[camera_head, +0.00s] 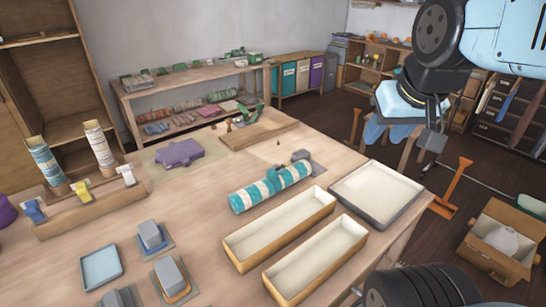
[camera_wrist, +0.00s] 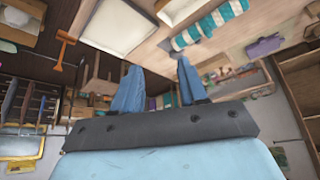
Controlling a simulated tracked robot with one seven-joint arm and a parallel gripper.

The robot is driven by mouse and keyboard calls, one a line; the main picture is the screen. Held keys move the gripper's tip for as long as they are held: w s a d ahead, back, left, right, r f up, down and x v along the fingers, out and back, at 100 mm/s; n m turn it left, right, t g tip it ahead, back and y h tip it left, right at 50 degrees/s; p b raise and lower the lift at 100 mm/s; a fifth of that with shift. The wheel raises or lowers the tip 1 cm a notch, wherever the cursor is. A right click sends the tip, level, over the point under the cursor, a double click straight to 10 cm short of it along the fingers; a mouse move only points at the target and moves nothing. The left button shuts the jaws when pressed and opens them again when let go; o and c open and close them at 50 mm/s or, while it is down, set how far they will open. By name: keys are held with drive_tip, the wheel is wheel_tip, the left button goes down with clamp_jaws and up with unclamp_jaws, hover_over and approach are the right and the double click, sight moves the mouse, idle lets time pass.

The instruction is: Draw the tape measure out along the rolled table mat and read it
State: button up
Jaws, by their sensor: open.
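The rolled table mat (camera_head: 270,187), striped teal and white, lies on the wooden table (camera_head: 205,207) left of the shallow trays. It also shows at the top of the wrist view (camera_wrist: 222,18). A small rounded grey-teal thing (camera_head: 301,155) sits at the roll's far end beside a flat grey pad; it may be the tape measure, but it is too small to tell. My gripper (camera_head: 388,134) hangs in the air beyond the table's right edge, apart from the roll. In the wrist view its two blue fingers (camera_wrist: 157,70) are spread, with nothing between them.
Two long cream trays (camera_head: 280,228) and a wide grey-rimmed tray (camera_head: 377,192) stand right of the roll. Grey blocks (camera_head: 171,276) and a blue tray (camera_head: 101,266) lie front left. A wooden rack (camera_head: 90,208) holds upright rolls.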

drive_tip(key=shift+o, duration=1)
drive_tip(key=shift+w+r, duration=0.1)
drive_tip(key=shift+w, duration=0.15)
drive_tip(key=m+g, duration=0.6)
drive_tip(key=m, duration=0.5)
hover_over(276, 166)
wheel_tip(276, 166, down, 23)
wheel_tip(276, 166, down, 14)
drive_tip(key=shift+w, duration=0.1)
clamp_jaws()
